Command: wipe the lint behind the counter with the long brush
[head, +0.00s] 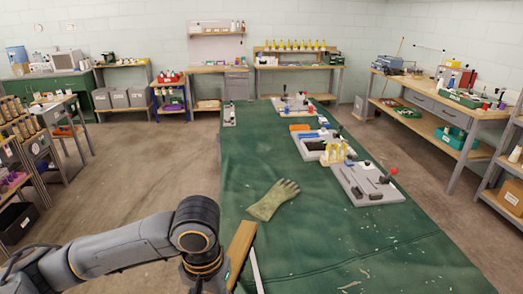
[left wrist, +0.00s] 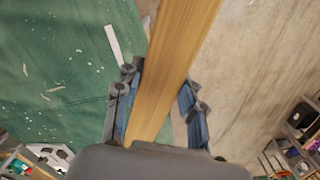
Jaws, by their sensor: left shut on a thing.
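A long flat wooden piece, which looks like the long brush (head: 241,245), stands out at the left edge of the green-covered counter (head: 300,240). Its bristles do not show. In the left wrist view the brush (left wrist: 176,50) runs up between the fingers of my left gripper (left wrist: 160,100), which is shut on it. In the head view the fingers are hidden below the frame. Pale lint flecks (head: 389,240) lie scattered on the counter's near right part. Flecks also show on the green cloth in the left wrist view (left wrist: 58,88). My right gripper is out of view.
A thin white strip (head: 257,270) lies on the counter close to the brush. A greenish glove (head: 273,200) lies farther up. Grey boards with tools (head: 366,183) line the counter's right side. Bare floor (head: 150,165) is open on the left.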

